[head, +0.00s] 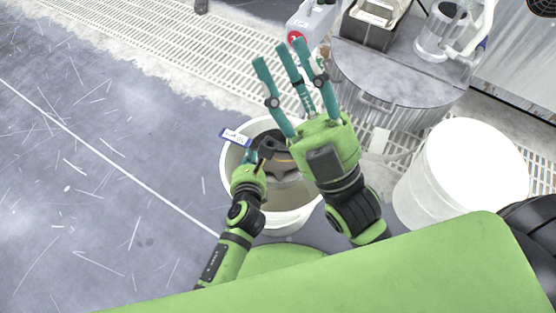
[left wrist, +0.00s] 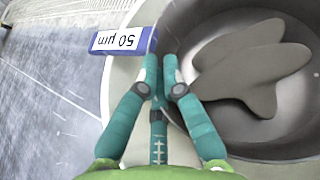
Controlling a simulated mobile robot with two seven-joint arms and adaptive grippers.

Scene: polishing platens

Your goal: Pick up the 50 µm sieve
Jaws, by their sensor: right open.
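The 50 µm sieve (left wrist: 262,128) appears as a round grey bowl inside a white bucket (head: 285,222). My left gripper (left wrist: 161,62) is at the rim beside the label. Its two teal fingers come close together there, with the third finger below them. Whether they grip the rim cannot be told. My right gripper (head: 285,52) is open and empty above the bucket's right side, its fingers spread, and it hides part of the bucket.
A white lidded bucket (head: 466,160) stands at the right. A round metal drum (head: 400,75) carries a dark bin (head: 370,25) and a clear container (head: 440,30). A floor grating (head: 150,40) crosses the back. The scratched floor at left is clear.

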